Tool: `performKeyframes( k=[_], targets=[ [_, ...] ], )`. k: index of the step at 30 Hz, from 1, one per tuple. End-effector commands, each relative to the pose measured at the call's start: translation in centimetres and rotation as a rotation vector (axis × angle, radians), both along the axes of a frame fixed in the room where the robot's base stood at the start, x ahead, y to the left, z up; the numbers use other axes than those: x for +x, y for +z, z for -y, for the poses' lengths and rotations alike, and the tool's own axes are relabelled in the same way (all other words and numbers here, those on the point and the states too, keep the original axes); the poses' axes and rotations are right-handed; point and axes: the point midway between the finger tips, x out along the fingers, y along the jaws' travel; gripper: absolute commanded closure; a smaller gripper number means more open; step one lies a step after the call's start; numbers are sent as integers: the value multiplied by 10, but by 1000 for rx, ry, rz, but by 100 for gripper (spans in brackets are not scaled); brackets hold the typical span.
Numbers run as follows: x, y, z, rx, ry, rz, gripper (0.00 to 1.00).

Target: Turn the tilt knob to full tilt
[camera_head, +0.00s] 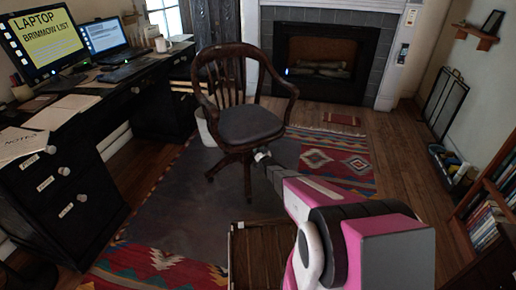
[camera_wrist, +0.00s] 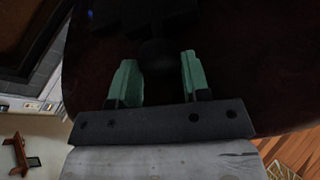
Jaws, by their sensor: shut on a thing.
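The wooden swivel chair (camera_head: 247,124) stands in the middle of the room, with a dark grey seat, a slatted back and armrests. My gripper (camera_head: 262,155) is at the front lower edge of its seat. In the wrist view the dark underside of the chair (camera_wrist: 245,85) fills most of the picture. There the two green fingers of my gripper (camera_wrist: 157,80) stand apart on either side of a dark rounded knob (camera_wrist: 158,54), shut on it. The knob is very dark, so its turn angle cannot be told. It is hidden in the head view.
A black desk (camera_head: 60,200) with a monitor (camera_head: 42,42) and a laptop (camera_head: 104,37) runs along the left. A wooden crate-like box (camera_head: 262,255) is on the floor beneath my arm. A fireplace (camera_head: 320,62) is behind the chair, and a bookshelf (camera_head: 485,215) is at right.

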Motion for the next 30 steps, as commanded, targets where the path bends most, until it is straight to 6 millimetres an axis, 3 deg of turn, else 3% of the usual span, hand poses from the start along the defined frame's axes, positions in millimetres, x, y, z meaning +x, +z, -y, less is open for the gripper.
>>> performKeyframes(
  k=[30],
  targets=[
    [1, 0, 2, -469, 1, 236, 81]
  ],
)
